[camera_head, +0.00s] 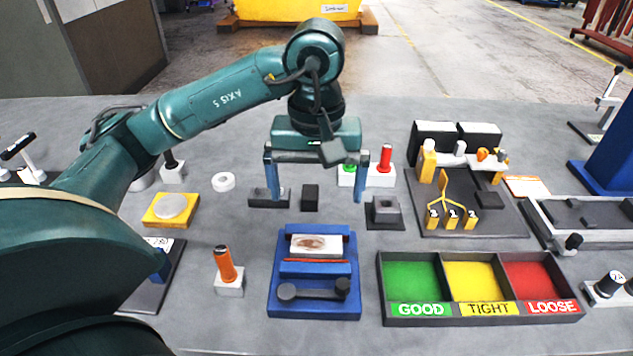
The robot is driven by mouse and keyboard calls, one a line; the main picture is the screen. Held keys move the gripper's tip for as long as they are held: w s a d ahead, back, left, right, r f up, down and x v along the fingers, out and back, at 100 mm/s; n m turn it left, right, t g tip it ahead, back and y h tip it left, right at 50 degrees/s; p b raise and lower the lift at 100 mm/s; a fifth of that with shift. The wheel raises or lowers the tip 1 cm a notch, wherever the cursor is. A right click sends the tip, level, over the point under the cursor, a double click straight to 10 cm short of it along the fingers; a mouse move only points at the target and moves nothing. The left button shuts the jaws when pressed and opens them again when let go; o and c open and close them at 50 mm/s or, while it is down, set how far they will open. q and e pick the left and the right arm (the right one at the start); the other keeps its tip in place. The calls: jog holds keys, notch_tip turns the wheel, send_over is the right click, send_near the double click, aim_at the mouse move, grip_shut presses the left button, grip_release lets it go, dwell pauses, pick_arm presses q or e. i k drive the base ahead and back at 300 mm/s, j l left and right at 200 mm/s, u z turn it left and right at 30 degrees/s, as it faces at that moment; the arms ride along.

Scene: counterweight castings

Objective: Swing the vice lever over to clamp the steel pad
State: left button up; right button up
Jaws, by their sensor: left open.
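The blue vice (273,303) stands at the front middle of the bench. The steel pad (316,245), a pale block with a brownish patch on top, sits in it between the rear jaw and the front blue block. The dark vice lever (314,294) lies crosswise along the vice's front, with a round knob at each end. My left gripper (314,202) is open, its two blue fingers pointing down, behind the vice and apart from the lever. A small black block shows between the fingers. My right gripper is not in view.
A three-part tray (480,315) marked GOOD, TIGHT and LOOSE stands right of the vice. An orange-handled tool (225,265) stands upright to its left. A grey block with a square boss (385,212) is behind right. Bare bench lies between the vice and tray.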

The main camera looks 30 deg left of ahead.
aim_at(286, 293)
jog(key=k, duration=1)
